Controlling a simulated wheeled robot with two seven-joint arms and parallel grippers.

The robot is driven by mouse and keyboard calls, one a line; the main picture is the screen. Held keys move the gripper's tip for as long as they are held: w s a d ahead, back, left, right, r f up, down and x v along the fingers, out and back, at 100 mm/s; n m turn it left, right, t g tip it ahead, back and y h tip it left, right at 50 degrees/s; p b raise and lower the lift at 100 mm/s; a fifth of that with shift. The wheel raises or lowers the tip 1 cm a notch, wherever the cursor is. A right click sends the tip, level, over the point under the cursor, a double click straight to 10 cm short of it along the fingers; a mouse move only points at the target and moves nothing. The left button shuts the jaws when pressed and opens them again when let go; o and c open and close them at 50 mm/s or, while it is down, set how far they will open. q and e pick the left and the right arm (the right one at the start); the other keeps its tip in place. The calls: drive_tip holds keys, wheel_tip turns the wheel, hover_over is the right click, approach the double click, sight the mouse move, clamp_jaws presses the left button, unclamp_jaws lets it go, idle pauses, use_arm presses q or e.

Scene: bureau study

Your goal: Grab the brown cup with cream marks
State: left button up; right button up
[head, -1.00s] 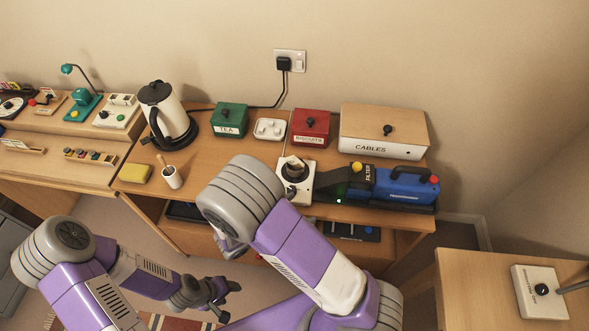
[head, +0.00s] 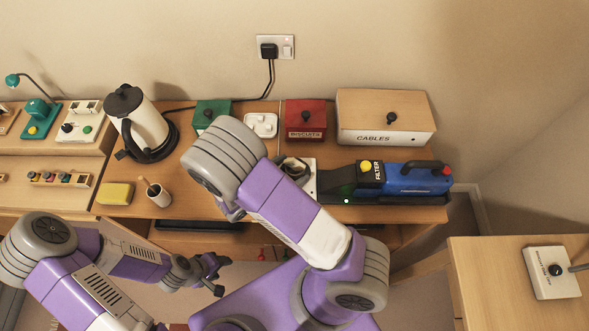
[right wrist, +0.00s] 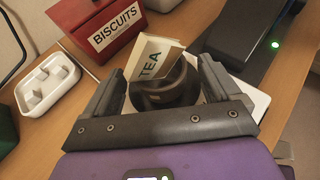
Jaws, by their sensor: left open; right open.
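I cannot make out cream marks on the cup's side. In the head view the cup (head: 294,168) is partly hidden by my right arm. My right gripper (right wrist: 162,70) is open, with its fingers on either side of the cup. I cannot tell whether they touch it. My left gripper (head: 213,274) is open and empty, low in front of the desk.
A red BISCUITS box (head: 305,118), a white tray (head: 261,124) and a green box (head: 212,114) stand behind the cup. A blue and black device (head: 410,180) sits to its right.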

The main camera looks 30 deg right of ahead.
drive_tip(key=shift+x, duration=1.15)
drive_tip(key=c, duration=1.1)
drive_tip(key=shift+a, duration=0.1)
